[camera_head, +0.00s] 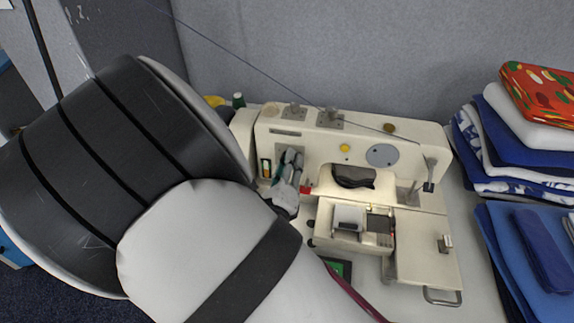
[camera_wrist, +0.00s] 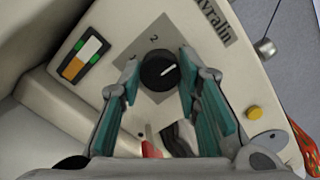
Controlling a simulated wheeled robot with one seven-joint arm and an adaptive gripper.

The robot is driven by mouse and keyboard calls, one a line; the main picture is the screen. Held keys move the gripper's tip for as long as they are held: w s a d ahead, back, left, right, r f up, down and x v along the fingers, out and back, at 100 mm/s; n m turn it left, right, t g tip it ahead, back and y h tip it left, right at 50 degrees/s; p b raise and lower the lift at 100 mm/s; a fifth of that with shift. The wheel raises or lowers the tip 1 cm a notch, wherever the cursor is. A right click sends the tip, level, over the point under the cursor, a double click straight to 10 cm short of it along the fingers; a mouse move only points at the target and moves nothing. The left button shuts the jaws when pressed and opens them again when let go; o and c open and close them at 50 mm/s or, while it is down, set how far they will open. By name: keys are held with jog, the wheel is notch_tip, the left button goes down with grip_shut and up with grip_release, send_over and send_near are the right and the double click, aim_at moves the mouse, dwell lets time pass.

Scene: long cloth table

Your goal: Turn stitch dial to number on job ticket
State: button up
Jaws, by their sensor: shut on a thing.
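The stitch dial (camera_wrist: 157,73) is a round black knob on a grey plate (camera_wrist: 152,35) on the sewing machine (camera_head: 420,165). A white mark on it points to the upper right in the wrist view. A figure 2 shows on the plate above the dial; other figures are hidden or not legible. My gripper (camera_wrist: 159,66) has its teal-padded fingers on both sides of the dial, shut on it. In the head view my gripper (camera_head: 284,178) covers the dial at the machine's left part. I cannot make out a job ticket with a readable number.
A green-edged dark item (camera_head: 340,268) lies in front of the machine, partly behind my arm. Folded cloths (camera_head: 530,135) are stacked at the right, with blue cloths (camera_head: 535,255) nearer. A grey partition (camera_head: 350,50) stands behind. A yellow button (camera_wrist: 254,112) sits right of the dial.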

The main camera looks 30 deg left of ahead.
jog(key=shift+f+m+b, duration=0.15)
jog(key=shift+m+b, duration=4.65)
jog(key=shift+m, duration=1)
jog(key=o, duration=1.1)
jog(key=shift+o, duration=0.2)
